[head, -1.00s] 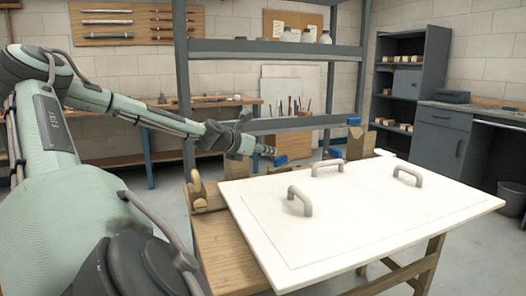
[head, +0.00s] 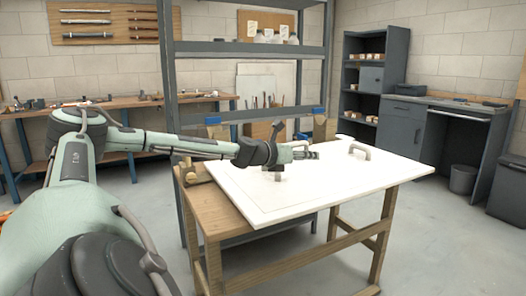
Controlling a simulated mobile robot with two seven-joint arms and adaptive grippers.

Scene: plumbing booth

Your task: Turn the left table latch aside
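The left table latch (head: 188,172), a small brass-coloured piece on a wooden block, stands at the table's left back edge, beside the white panel (head: 330,185). It is small in the head view, and its exact turn is hard to tell. My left gripper (head: 314,155) is above the back part of the panel, to the right of the latch and apart from it. Its fingers are seen side-on and too small to tell open or shut. My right gripper is not in view.
The panel lies on a wooden table (head: 222,212) and has a grey handle (head: 360,149) at the right. Another handle (head: 278,172) is partly hidden under my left gripper. Wooden blocks with blue tops stand behind the panel. A grey shelf rack (head: 250,47) rises behind the table.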

